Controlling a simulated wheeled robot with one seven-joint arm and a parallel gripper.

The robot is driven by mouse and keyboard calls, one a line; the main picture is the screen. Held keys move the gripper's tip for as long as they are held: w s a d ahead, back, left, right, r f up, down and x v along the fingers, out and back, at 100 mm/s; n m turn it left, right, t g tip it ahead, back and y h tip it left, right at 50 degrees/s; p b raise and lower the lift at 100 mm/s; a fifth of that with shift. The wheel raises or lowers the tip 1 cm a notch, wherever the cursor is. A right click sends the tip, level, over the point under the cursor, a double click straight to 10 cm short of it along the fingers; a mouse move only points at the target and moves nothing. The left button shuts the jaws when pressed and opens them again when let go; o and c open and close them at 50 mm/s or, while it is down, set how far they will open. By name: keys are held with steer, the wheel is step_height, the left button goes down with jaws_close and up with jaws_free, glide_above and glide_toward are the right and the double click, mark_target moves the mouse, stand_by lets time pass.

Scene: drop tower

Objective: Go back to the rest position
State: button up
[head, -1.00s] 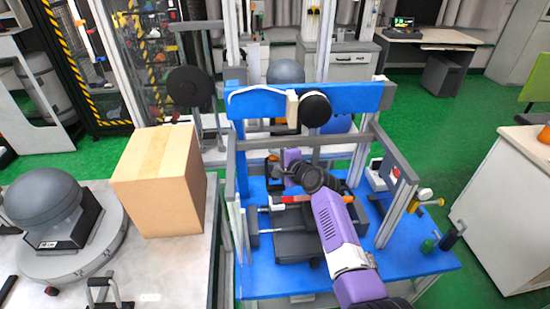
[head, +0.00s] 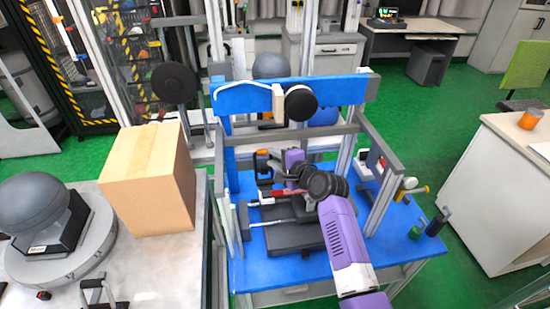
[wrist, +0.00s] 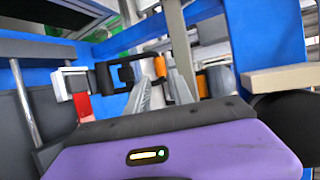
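My arm (head: 345,235) reaches over the blue drop-tower table (head: 285,270), its purple wrist (head: 293,158) inside the tower frame. In the wrist view, two grey fingers of my gripper (wrist: 163,90) stand apart past the purple housing. I see nothing held between them. The fingertips cannot be made out in the head view.
The tower's blue crossbeam (head: 345,90) and grey side rail (head: 380,140) are close around my arm. A black base plate (head: 295,238) lies below. A cardboard box (head: 148,190) stands at left and a white cabinet (head: 500,190) at right. Green floor separates the tower from the cabinet.

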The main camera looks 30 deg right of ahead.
steer(key=shift+s+r, duration=0.1)
steer(key=shift+s, duration=0.2)
stand_by(0.4)
steer(key=s+d+r+n+t+h, duration=0.3)
steer(key=s+r+n, duration=0.2)
steer(key=r, duration=0.1)
steer(key=s+a+n, duration=0.4)
steer(key=s, duration=1.2)
steer(key=s+a+n+g+y, duration=0.1)
steer(key=s+a+n, duration=0.3)
steer(key=s, duration=1.2)
steer(key=s+a+n+g, duration=0.1)
steer(key=s+a+n, duration=0.4)
steer(key=s, duration=1.2)
steer(key=shift+f+y, duration=0.3)
steer(key=shift+f, duration=0.05)
